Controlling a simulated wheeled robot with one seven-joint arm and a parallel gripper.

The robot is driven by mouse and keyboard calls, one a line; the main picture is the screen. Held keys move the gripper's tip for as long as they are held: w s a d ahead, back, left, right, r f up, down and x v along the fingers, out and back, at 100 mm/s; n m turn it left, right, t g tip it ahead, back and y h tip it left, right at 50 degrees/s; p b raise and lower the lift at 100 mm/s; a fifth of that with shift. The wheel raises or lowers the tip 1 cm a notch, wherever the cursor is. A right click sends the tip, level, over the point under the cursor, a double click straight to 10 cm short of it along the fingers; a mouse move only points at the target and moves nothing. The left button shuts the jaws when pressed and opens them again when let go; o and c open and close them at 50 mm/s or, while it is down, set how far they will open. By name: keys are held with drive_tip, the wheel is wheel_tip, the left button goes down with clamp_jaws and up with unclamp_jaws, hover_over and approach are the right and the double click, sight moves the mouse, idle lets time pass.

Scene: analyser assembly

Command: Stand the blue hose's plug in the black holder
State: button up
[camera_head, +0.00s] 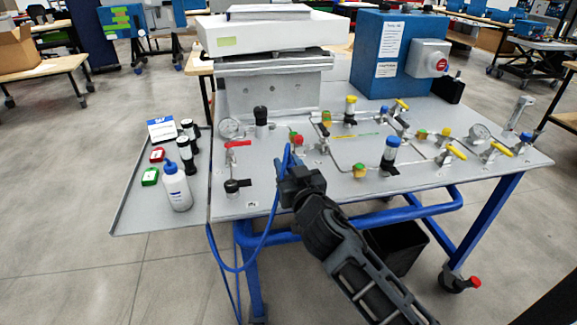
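The blue hose (239,268) hangs in a loop off the table's front left edge and rises to my gripper. My gripper (289,172) is over the front of the grey table top and appears shut on the hose's plug end, with a short blue bend standing above the fingers. The plug itself is mostly hidden by the fingers. A black open-topped box (449,90), which looks like the black holder, stands at the back right beside the blue cabinet. It is well apart from my gripper, to the right and farther back.
Valves, gauges and pipes with coloured handles cover the grey table (330,192). The blue cabinet (392,55) with a red button and a white-topped analyser (268,35) stand at the back. A white bottle (177,190) and small containers sit on the left side shelf.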

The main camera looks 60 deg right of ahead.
drive_tip(key=o, duration=1.1)
drive_tip(key=shift+o, duration=0.2)
drive_tip(key=shift+s, duration=0.1)
drive_tip(key=b+v, duration=0.3)
drive_tip(key=v, duration=0.4)
drive_tip(key=shift+s+a, duration=0.25)
drive_tip(key=shift+a, duration=0.05)
drive_tip(key=shift+a, duration=0.1)
